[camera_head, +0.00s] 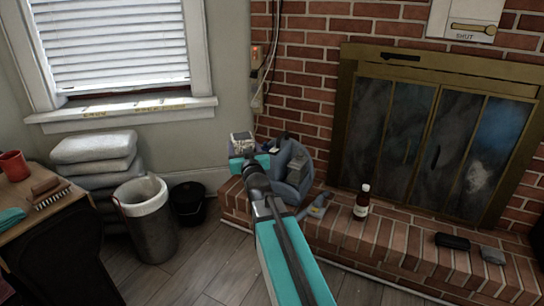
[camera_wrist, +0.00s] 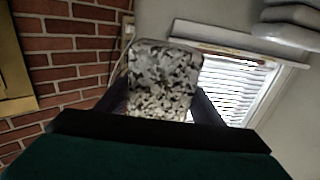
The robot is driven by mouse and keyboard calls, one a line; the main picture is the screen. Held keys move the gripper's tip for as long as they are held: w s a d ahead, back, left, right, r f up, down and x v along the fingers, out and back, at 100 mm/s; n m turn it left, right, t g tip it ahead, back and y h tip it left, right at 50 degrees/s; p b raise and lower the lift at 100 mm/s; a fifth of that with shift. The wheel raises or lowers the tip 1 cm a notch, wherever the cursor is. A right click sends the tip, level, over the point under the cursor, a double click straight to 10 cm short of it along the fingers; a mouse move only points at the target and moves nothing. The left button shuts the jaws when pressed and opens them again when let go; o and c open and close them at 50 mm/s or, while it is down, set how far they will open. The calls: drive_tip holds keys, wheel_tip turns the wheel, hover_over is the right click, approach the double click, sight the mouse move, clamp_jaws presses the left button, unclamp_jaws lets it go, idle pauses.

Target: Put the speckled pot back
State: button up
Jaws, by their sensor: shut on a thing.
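The speckled pot (camera_wrist: 163,75) is mottled black, white and grey and fills the space between my fingers in the wrist view. My gripper (camera_wrist: 160,98) is shut on it, with a dark finger at each side. In the head view the pot (camera_head: 241,138) is small and pale at the far end of my arm, in front of the brick and wall corner. My gripper (camera_head: 258,152) is beside it there, partly hidden by my own wrist. The pot appears held up above the left end of the hearth; its underside is hidden.
The brick hearth (camera_head: 380,237) carries a brown bottle (camera_head: 362,201), a grey-yellow object (camera_head: 320,205), a dark case (camera_head: 452,241) and a grey lump (camera_head: 493,255). A bin (camera_head: 148,220), black bucket (camera_head: 188,203) and stacked sacks (camera_head: 95,160) stand left.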

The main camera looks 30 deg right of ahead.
drive_tip(key=a+r+n+y, duration=0.1)
drive_tip(key=a+r, duration=0.3)
drive_tip(key=a, duration=0.4)
drive_tip(key=s+a+r+n+y, duration=0.1)
drive_tip(key=a+r, duration=0.3)
drive_tip(key=a, duration=0.5)
drive_tip(key=shift+y, duration=0.9)
drive_tip(key=shift+d+r, duration=0.1)
